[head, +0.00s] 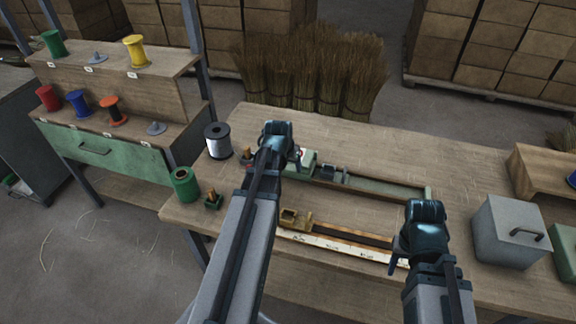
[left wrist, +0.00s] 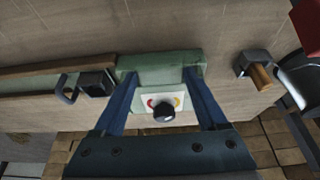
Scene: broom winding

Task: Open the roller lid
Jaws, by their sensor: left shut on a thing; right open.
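A green box (head: 304,160), seemingly the roller lid, sits at the left end of a long narrow rail on the workbench. In the left wrist view the green box (left wrist: 160,66) has a white dial plate (left wrist: 163,102) with red and yellow marks and a black knob. My left gripper (head: 280,155) is over it, and in the left wrist view its two blue fingers (left wrist: 160,85) press on both sides of the box. My right gripper (head: 408,252) is open over the right end of the front rail. Its fingertips are partly hidden.
A grey box with a handle (head: 509,232) stands at the right. A spool rack (head: 120,95) is at far left; broom bundles (head: 315,75) stand behind.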

